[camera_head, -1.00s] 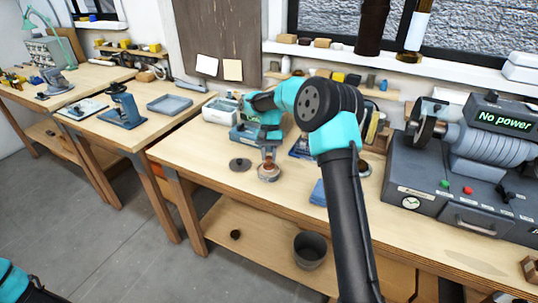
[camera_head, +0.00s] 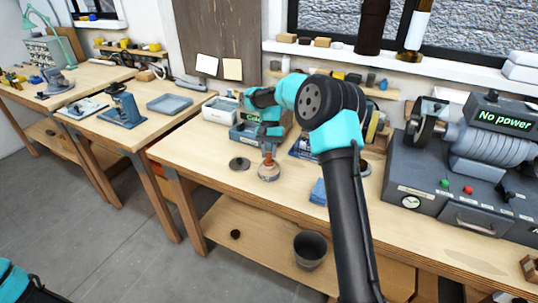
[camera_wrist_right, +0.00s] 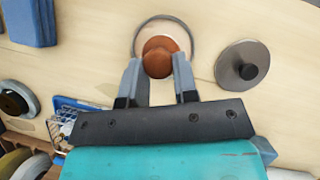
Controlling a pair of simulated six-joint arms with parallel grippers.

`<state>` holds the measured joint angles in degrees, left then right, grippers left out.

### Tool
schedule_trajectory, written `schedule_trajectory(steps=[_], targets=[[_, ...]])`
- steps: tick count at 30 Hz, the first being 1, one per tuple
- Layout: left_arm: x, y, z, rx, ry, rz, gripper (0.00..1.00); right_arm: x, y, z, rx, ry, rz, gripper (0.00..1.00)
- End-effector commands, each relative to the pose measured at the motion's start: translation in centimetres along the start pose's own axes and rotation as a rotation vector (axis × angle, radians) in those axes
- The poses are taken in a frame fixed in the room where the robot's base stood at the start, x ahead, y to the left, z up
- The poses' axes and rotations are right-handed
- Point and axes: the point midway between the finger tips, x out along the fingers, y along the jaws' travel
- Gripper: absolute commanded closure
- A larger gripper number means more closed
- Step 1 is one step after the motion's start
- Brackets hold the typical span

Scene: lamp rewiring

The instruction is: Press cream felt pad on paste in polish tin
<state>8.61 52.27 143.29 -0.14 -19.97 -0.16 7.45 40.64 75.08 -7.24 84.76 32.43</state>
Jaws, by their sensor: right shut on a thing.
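My right gripper (camera_wrist_right: 158,80) is shut on the round orange-brown knob of the pad (camera_wrist_right: 159,57). The knob also shows in the head view (camera_head: 268,163), below the fingers. The pad's cream felt face is hidden beneath the knob. The polish tin (camera_wrist_right: 137,42) shows as a thin grey ring around the knob in the wrist view, and stands on the bench in the head view (camera_head: 268,176). The pad is over or in the tin; contact with the paste cannot be told. My left gripper is not in view; only part of my left arm shows at the lower left.
Folded blue cloth (camera_head: 318,192) lies to the right on the bench. A grey machine reading "No power" (camera_head: 460,165) fills the bench's right end. The bench's front strip is clear.

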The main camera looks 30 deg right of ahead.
Motion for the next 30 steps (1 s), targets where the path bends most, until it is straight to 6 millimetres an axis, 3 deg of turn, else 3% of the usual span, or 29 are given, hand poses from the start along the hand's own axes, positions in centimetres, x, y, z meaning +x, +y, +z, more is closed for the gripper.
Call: schedule_trajectory(steps=[21, 30], targets=[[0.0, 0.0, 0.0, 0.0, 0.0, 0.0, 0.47, -4.1, 0.0, 1.9, -0.001, 0.002, -0.001, 0.9], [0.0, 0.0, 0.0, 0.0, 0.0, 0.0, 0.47, -4.9, 0.0, 2.4, 0.0, -0.001, 0.0, 0.9]])
